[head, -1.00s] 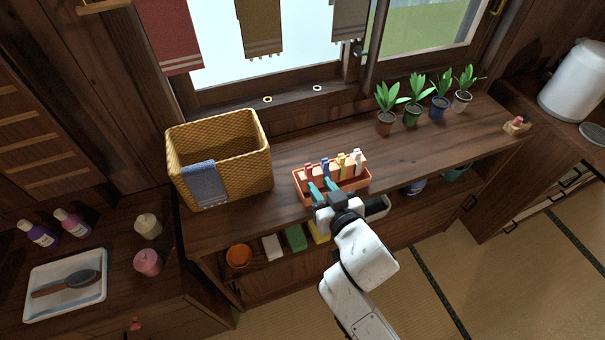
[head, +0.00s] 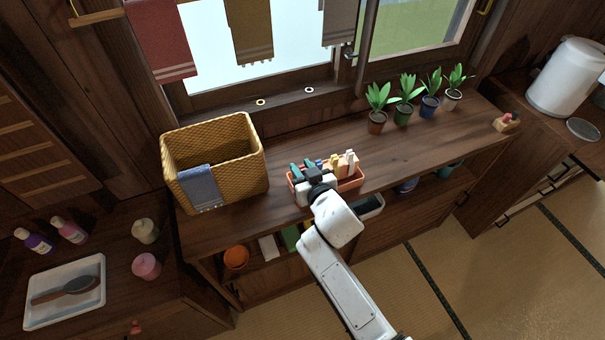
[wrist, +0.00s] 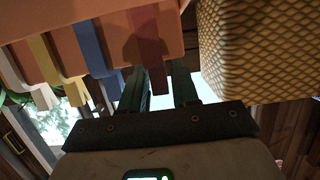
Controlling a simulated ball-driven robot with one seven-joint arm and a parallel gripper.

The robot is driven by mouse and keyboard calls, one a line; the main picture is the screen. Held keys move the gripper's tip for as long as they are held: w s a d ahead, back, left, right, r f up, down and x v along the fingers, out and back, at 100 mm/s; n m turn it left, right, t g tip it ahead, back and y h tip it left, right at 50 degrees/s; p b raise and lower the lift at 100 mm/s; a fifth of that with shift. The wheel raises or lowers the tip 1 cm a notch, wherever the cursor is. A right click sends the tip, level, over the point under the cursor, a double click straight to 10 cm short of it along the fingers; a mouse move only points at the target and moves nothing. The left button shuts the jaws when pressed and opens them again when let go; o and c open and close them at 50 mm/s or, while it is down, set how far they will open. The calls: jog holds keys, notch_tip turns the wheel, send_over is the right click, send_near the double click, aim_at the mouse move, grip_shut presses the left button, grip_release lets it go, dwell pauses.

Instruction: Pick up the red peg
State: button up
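The red peg (wrist: 150,52) shows in the wrist view, hanging against an orange surface with its end between the two teal fingers of my gripper (wrist: 160,92). The fingers stand apart, with the peg nearer the left one and light showing beside it. In the head view my gripper (head: 302,167) is over the left end of the orange tray (head: 350,186), and I cannot make out the red peg there. A blue peg (wrist: 90,48) is beside the red one, then yellow (wrist: 68,80) and white (wrist: 45,96) pegs.
A woven basket (head: 240,170) with a blue cloth stands left of the tray, and its wall (wrist: 258,45) is close to my gripper in the wrist view. Potted plants (head: 403,114) stand at the back right.

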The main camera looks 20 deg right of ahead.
aim_at(303, 168)
jog(key=shift+c, duration=0.4)
grip_shut()
notch_tip(303, 168, up, 10)
jog(key=shift+f+p, duration=0.1)
jog(key=shift+p, duration=0.5)
jog(key=shift+r+p, duration=1.9)
jog(key=shift+r, duration=0.55)
